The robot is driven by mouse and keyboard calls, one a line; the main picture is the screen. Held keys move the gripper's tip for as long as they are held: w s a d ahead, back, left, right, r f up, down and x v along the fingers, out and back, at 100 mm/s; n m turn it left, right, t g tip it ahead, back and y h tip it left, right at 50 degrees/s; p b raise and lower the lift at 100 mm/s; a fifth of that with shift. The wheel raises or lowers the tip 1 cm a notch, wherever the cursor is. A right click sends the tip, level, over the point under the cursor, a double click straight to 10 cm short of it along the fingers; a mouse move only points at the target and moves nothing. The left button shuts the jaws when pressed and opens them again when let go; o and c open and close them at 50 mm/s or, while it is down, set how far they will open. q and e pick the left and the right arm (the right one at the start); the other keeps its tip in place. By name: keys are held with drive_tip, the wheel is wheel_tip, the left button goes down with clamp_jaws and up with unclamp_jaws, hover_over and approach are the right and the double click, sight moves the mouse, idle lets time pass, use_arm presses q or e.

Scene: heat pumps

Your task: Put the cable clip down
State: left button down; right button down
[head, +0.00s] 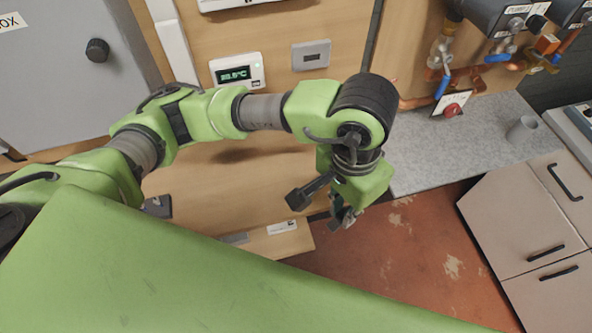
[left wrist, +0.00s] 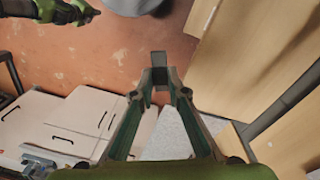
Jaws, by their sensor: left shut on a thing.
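My left gripper (head: 343,216) hangs from the green arm near the middle of the head view, over the reddish floor beside the front edge of the wooden bench. In the left wrist view its two fingers (left wrist: 161,88) are shut on a small dark grey piece, the cable clip (left wrist: 159,64), which sticks out past the fingertips. In the head view the clip cannot be told apart from the fingers. My right gripper (left wrist: 88,12) shows small at the top left of the left wrist view; its fingers are too unclear to read.
A wooden bench (head: 215,195) lies below the wall thermostat (head: 237,71). A speckled grey worktop (head: 440,150) to the right carries a grey cup (head: 522,128) and has free room. Pumps (head: 500,15) and pipes hang above it. Beige drawers (head: 520,225) stand at right.

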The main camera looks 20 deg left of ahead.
use_arm(q)
drive_tip(key=w+a, duration=0.2)
drive_tip(key=a, duration=0.2)
approach(298, 181)
drive_tip(key=shift+s+d+f+y+b, duration=0.3)
drive_tip(key=shift+s+d+f+b, duration=0.1)
drive_tip(key=shift+s+d+f, duration=0.3)
drive_tip(key=shift+w+a+f, duration=0.25)
drive_tip(key=shift+w+f, duration=0.15)
drive_tip(key=shift+f, duration=0.2)
wheel_tip(298, 181, down, 4)
drive_tip(key=shift+w+a+r+b, duration=0.15)
drive_tip(key=shift+a+r+b, duration=0.05)
drive_tip(key=shift+b, duration=0.1)
drive_tip(key=c, duration=2)
unclamp_jaws()
